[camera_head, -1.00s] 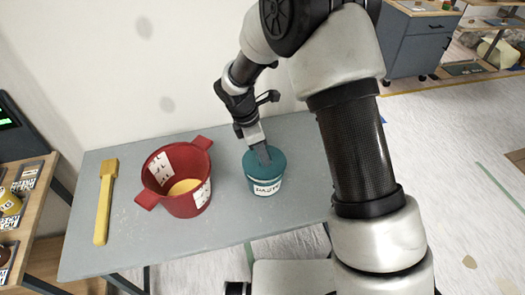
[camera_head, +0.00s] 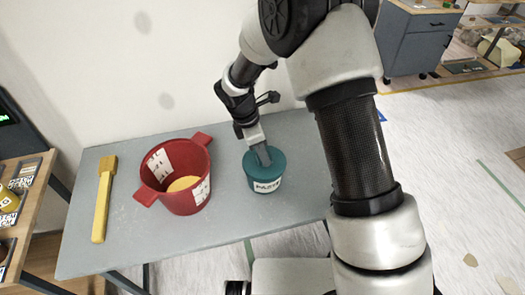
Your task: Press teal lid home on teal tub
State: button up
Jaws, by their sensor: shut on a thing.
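The teal tub (camera_head: 264,185) with a white label stands upright on the grey table, right of the red bucket. The teal lid (camera_head: 275,160) sits on top of the tub, and I see no clear gap between them. My gripper (camera_head: 262,157) points down at the lid from above, its fingers shut at the middle of the lid. The arm and the fingers hide part of the lid's top, and what exactly the fingers grip is too small to see.
A red bucket (camera_head: 196,194) with side handles and yellow contents stands left of the tub. A yellow brush (camera_head: 102,200) lies at the table's left. The grey table (camera_head: 225,222) is clear in front of the tub. A wall rises behind, and a wooden shelf (camera_head: 35,185) stands at far left.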

jog(key=shift+f, duration=0.25)
jog(key=o, duration=1.1)
jog(key=shift+r, duration=0.1)
jog(key=p+v, duration=0.1)
jog(key=v, duration=1.6)
jog(key=shift+a, duration=0.2)
jog(key=shift+r, duration=0.1)
